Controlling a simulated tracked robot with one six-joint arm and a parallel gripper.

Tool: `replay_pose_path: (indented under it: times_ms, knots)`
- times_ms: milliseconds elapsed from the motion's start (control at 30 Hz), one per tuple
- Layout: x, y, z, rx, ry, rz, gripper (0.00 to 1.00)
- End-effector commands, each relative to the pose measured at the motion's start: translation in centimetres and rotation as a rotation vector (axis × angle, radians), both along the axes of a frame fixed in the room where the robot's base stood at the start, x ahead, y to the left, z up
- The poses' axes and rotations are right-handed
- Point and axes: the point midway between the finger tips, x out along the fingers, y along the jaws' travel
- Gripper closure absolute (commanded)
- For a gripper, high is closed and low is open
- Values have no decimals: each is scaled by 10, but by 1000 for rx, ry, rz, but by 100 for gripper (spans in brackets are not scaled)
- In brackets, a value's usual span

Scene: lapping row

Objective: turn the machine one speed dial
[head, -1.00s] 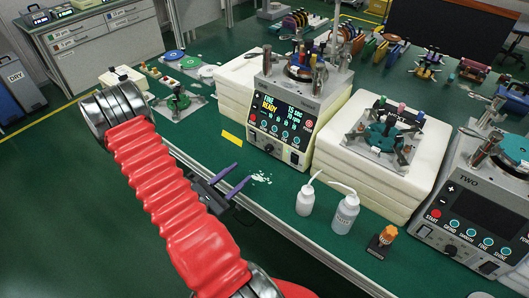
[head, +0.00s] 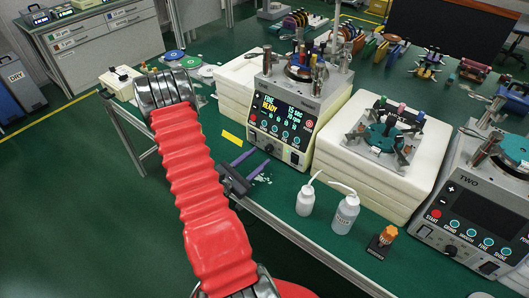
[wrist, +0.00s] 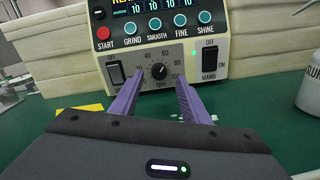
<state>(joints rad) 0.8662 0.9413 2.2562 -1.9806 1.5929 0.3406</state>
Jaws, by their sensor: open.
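Machine one (head: 285,118) stands on the green bench, its screen lit and reading READY. Its speed dial (wrist: 159,71) is a small black knob with a numbered scale, low on the front panel in the wrist view. In the head view the dial (head: 272,149) is tiny. My gripper (wrist: 154,92) is open, its two purple fingers pointing at the panel. In the wrist view the fingertips appear left and right of the dial, a little below it, with nothing between them. I cannot tell how far they are from the panel. In the head view my gripper (head: 256,163) is in front of machine one.
On the panel, a black rocker switch (wrist: 116,73) is left of the dial and the MAINS switch (wrist: 209,60) right. White bottles (head: 345,214) stand on the bench to the right. Machine TWO (head: 478,205) is at far right. A yellow note (head: 232,137) lies left of machine one.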

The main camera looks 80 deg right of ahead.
Motion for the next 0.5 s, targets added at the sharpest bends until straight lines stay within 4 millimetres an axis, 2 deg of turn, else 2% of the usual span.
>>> replay_pose_path:
  times_ms: [200,500]
  knots:
    - [-13,-24,0,-1,-1,-2,58]
    - [-18,-36,0,0,0,0,58]
